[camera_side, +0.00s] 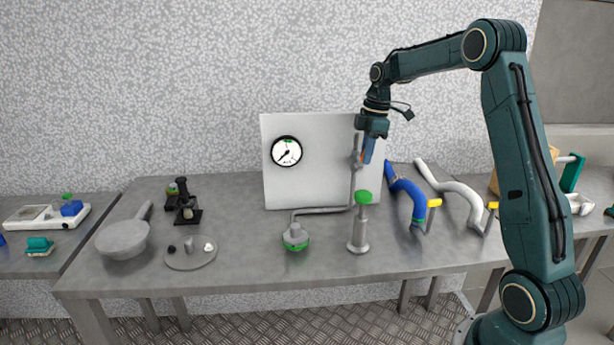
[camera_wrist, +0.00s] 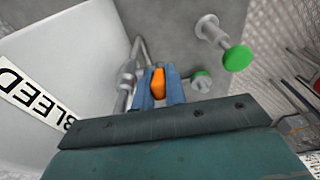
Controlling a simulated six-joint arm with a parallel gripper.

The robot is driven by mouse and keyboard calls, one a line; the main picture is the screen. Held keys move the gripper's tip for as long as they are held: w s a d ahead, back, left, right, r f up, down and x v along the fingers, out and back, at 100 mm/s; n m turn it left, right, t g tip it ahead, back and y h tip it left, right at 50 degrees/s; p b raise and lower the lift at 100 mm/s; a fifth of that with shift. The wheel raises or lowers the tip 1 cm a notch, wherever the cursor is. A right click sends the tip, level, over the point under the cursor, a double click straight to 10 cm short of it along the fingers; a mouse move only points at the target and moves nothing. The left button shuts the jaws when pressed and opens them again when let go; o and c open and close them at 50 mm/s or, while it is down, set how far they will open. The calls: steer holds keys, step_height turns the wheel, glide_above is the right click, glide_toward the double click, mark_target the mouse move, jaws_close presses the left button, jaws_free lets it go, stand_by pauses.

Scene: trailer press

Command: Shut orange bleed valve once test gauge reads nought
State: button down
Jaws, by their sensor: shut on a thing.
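The orange bleed valve handle (camera_wrist: 158,84) sits between the two blue fingers of my gripper (camera_wrist: 159,90) in the wrist view. My gripper is shut on it. In the side view my gripper (camera_side: 368,151) reaches down to the grey pipe at the right edge of the white panel, and the fingers hide most of the handle. The round test gauge (camera_side: 286,151) is on the panel. Its black needle points to the lower left; the numbers are too small to read. A "BLEED" label (camera_wrist: 35,98) shows on the panel in the wrist view.
A green-topped post (camera_side: 361,225) stands just below my gripper; a green-capped fitting (camera_side: 295,237) ends the pipe. A blue hose (camera_side: 407,194) and a white hose (camera_side: 448,187) are to the right. A grey pan (camera_side: 122,238) and dish (camera_side: 190,254) are left. The table front is clear.

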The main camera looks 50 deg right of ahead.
mark_target(362, 171)
steer(key=shift+s+d+f+t+y, duration=0.1)
steer(key=shift+s+d+t+y, duration=0.15)
steer(key=shift+t+y, duration=0.25)
steer(key=shift+s+d+f+t+y, duration=0.1)
steer(key=shift+s+d+t+y, duration=0.1)
steer(key=shift+t+y, duration=0.3)
steer(key=shift+s+d+f+t+y, duration=0.25)
steer(key=shift+f+t+y, duration=0.2)
steer(key=shift+t+y, duration=0.45)
steer(key=shift+s+d+f+t+y, duration=0.25)
steer(key=shift+f+t+y, duration=0.2)
steer(key=shift+t+y, duration=0.45)
steer(key=shift+s+d+f+t+y, duration=0.25)
steer(key=shift+f+t+y, duration=0.2)
steer(key=shift+t+y, duration=0.45)
steer(key=c, duration=1.4)
jaws_free()
steer(key=shift+c, duration=0.2)
steer(key=shift+w+a, duration=0.1)
